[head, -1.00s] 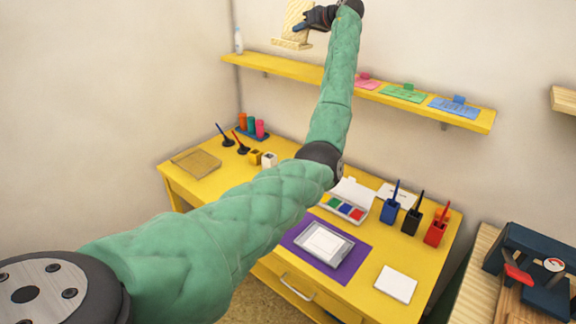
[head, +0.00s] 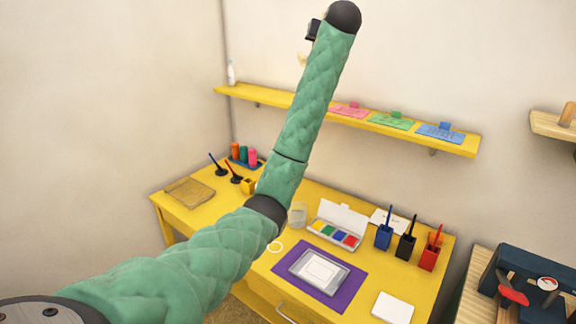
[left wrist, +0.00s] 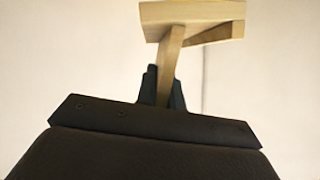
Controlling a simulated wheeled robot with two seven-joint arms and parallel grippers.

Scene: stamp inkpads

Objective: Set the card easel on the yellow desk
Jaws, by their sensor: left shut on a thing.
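The card easel (left wrist: 190,22) is pale wood. In the left wrist view it stands up from my left gripper (left wrist: 163,88), whose dark fingers are shut on its narrow leg. In the head view my arm hides nearly all of the easel; a small pale bit (head: 302,60) shows left of the arm, high above the shelf. Only a dark part of the gripper (head: 313,30) shows there. The yellow desk (head: 385,270) stands below, well apart from the easel. My right gripper is not in view.
The desk holds a purple mat (head: 345,282), ink palette (head: 334,236), several stamp holders and a wooden tray (head: 190,192).

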